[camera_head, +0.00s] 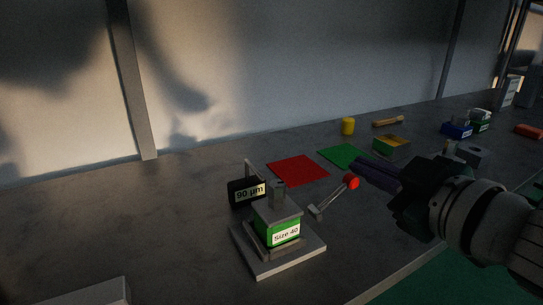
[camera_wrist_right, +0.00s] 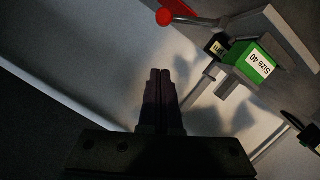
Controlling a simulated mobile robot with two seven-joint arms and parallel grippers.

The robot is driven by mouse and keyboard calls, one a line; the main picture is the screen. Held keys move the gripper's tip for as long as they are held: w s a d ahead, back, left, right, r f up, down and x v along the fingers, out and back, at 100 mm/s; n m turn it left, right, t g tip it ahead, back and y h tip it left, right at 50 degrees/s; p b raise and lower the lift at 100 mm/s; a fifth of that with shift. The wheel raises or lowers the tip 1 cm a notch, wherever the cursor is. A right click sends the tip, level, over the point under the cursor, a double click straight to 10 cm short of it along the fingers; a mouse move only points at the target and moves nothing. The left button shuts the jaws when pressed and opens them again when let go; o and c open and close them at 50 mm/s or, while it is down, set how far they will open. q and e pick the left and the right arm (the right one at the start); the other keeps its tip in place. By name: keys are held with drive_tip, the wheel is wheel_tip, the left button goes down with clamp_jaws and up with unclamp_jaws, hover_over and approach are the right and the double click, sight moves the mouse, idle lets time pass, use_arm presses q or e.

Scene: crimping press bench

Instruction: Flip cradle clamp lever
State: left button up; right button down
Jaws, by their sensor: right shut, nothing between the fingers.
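The cradle (camera_head: 278,233) is a small press-like fixture with a green block labelled "Size 40" on a light grey base plate. A dark display (camera_head: 247,191) reading "90 µm" stands at its left. The clamp lever (camera_head: 333,197) is a grey arm with a red ball knob (camera_head: 352,182), sticking up and out to the right of the fixture. My right gripper (camera_head: 362,171) is shut and empty, its fingertips close beside the knob; I cannot tell whether they touch. In the right wrist view the shut fingers (camera_wrist_right: 160,78) are apart from the red knob (camera_wrist_right: 164,17). My left gripper is out of view.
A red mat (camera_head: 298,170) and a green mat (camera_head: 341,155) lie behind the fixture. The bench left of the fixture is mostly clear.

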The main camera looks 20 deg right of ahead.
sight(357, 181)
drive_tip(key=w+f, duration=0.1)
drive_tip(key=w+d+f+b, duration=0.1)
drive_tip(key=f, duration=0.1)
drive_tip(key=w+d+f, duration=0.1)
drive_tip(key=w, duration=0.1)
drive_tip(key=shift+f+b, duration=0.2)
drive_tip(key=shift+b, duration=0.2)
drive_tip(key=shift+d+f, duration=0.3)
drive_tip(key=shift+w+d+f+m, duration=0.1)
drive_tip(key=shift+d+f+m, duration=0.25)
drive_tip(key=shift+d+m, duration=0.05)
drive_tip(key=shift+d+f+y, duration=0.25)
drive_tip(key=shift+y, duration=0.05)
